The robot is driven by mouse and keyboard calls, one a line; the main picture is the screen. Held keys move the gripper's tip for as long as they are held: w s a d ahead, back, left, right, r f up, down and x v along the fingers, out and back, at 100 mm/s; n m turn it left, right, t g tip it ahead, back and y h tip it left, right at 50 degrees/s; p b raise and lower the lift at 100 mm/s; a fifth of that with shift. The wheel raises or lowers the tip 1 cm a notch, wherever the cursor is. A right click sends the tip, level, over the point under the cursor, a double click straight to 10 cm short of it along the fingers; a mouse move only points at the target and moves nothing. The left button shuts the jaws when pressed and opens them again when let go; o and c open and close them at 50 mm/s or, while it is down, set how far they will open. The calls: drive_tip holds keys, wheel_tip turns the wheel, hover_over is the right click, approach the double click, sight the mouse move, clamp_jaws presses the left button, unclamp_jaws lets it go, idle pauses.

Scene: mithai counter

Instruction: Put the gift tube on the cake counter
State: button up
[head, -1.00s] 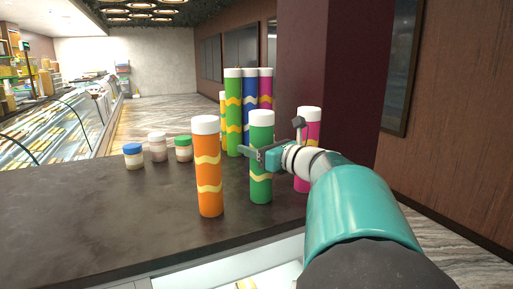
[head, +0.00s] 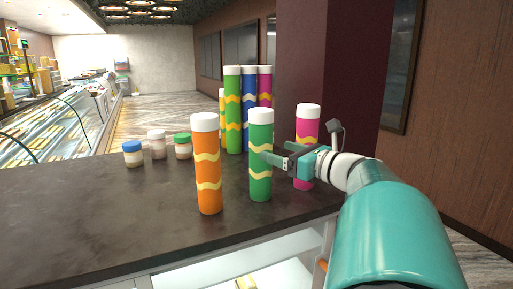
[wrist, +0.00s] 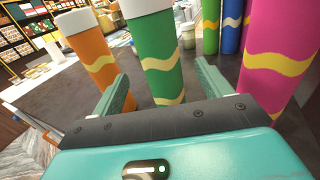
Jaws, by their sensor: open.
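A green gift tube (head: 261,165) with a white cap and yellow wavy bands stands upright on the dark counter top (head: 120,215). An orange tube (head: 208,170) stands to its left and a pink tube (head: 307,125) to its right, partly behind my gripper. My gripper (head: 276,156) is open and empty, at the green tube's right side, at about its mid-height. In the wrist view, the green tube (wrist: 158,60) shows between the two open fingers of my gripper (wrist: 163,82). I cannot tell whether a finger touches it.
Several more tubes (head: 233,110) stand behind, near a dark maroon pillar (head: 325,60). Small jars with blue (head: 133,154), white (head: 156,145) and green (head: 183,147) lids stand at the left back. A glass display case (head: 65,120) runs along the far left. The counter's left part is clear.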

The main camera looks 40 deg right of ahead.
drive_tip(key=s, duration=0.3)
drive_tip(key=shift+s+d, duration=0.15)
drive_tip(key=shift+d, duration=0.05)
idle(0.3)
